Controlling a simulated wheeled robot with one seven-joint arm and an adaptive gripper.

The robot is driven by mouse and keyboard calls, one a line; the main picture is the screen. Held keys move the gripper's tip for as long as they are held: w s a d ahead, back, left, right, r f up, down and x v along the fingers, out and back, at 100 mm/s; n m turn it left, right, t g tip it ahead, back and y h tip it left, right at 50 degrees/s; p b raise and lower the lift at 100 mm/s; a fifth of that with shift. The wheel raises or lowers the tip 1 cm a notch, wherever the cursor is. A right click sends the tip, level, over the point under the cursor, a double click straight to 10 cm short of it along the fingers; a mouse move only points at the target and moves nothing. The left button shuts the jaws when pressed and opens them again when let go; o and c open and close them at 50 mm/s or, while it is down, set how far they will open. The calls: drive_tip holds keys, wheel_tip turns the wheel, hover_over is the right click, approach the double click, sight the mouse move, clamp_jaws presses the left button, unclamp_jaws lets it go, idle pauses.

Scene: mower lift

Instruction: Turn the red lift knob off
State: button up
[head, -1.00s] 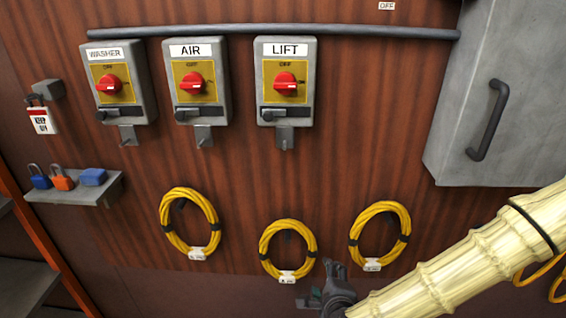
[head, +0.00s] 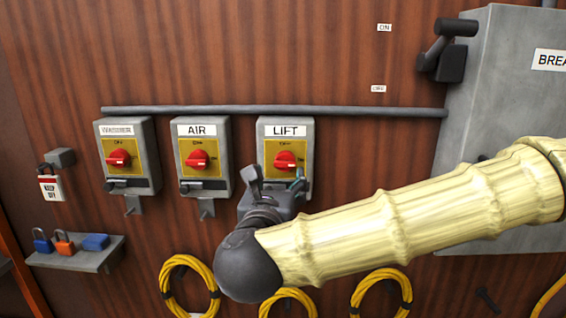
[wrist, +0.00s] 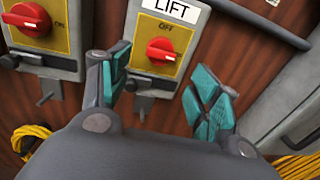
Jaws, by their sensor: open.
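The red lift knob (head: 286,159) sits on a yellow plate on the grey box labelled LIFT (head: 285,129). OFF is printed above the knob. Its ridge looks roughly sideways, not upright. My gripper (head: 277,178) is in front of the lower part of this box and hides its bottom. In the wrist view the open, empty gripper (wrist: 163,78) has one teal-padded finger on each side. The knob (wrist: 160,51) shows between and beyond the fingertips, uncovered. The fingers appear apart from it.
The AIR knob (head: 199,160) and WASHER knob (head: 118,159) are on similar boxes to the left. A grey pipe (head: 220,110) runs above. A large grey cabinet (head: 500,70) stands at the right. Yellow cable coils (head: 187,285) hang below; a shelf with padlocks (head: 75,260) is lower left.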

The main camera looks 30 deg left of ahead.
sight(284, 166)
drive_tip(key=p+x, duration=0.3)
drive_tip(key=x, duration=0.5)
drive_tip(key=shift+w+a, duration=0.2)
drive_tip(key=shift+c, duration=0.5)
drive_tip(key=c, duration=0.9)
